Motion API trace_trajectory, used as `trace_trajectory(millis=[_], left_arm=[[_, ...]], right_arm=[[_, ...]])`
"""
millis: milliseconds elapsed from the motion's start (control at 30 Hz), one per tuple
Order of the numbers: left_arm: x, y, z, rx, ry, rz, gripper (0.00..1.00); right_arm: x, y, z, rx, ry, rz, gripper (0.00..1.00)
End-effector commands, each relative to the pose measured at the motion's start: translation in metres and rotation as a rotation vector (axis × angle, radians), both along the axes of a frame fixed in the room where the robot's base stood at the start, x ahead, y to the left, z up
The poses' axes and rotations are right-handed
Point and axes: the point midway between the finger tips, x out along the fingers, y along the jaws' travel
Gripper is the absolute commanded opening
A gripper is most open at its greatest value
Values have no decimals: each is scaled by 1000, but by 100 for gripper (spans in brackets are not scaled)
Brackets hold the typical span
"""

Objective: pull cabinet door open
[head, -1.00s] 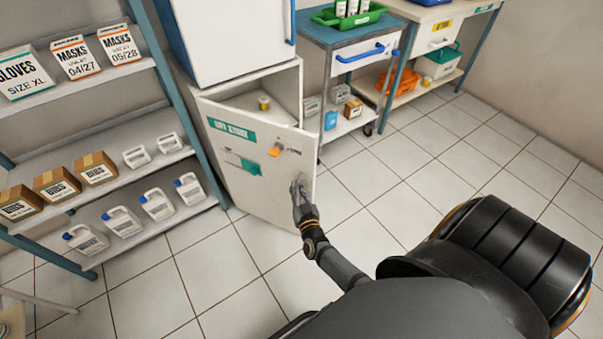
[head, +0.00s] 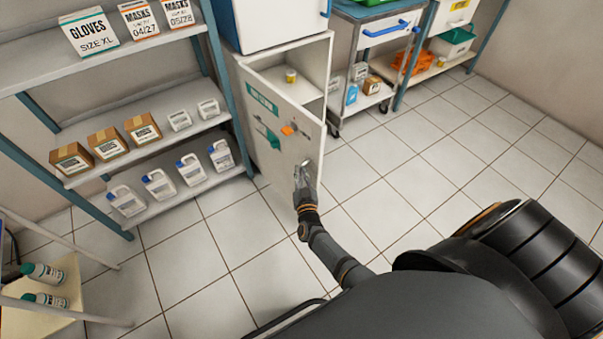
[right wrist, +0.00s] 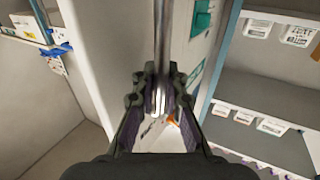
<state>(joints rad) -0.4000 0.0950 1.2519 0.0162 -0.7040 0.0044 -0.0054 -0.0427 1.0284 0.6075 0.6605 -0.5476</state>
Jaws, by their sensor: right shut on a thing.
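The white cabinet door (head: 283,128) stands partly open in the head view, swung out toward me. It has a green label, a teal patch and an orange tag on its face. In the right wrist view the gripper (right wrist: 158,98) is shut around a vertical metal bar handle (right wrist: 163,40) on the door. The cabinet's inside (head: 310,75) shows through the gap, with a small yellow-banded container (head: 291,75) on a shelf. My left gripper is not in view.
A shelf rack (head: 175,140) with boxes and jugs stands close left of the door. A wheeled cart (head: 345,50) stands right of the cabinet. A low stand with bottles (head: 75,290) is at bottom left. The tiled floor (head: 420,160) to the right is clear.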

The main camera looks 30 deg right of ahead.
Motion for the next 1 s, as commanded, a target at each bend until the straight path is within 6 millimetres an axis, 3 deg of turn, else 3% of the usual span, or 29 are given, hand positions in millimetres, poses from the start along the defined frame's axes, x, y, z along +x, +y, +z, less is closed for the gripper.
trace_trajectory(millis=[233, 267, 433, 767, 1000], left_arm=[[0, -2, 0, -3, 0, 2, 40], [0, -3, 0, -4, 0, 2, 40], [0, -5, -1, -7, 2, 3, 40], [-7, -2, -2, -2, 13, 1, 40], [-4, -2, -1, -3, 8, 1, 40]], right_arm=[[-5, 0, -7, 2, 13, -2, 0], [-5, 0, -7, 2, 13, -2, 14], [-4, 0, -5, 1, 9, -1, 35], [-6, 2, -3, 2, 7, 1, 35], [-54, 19, -4, 4, 9, -1, 35]])
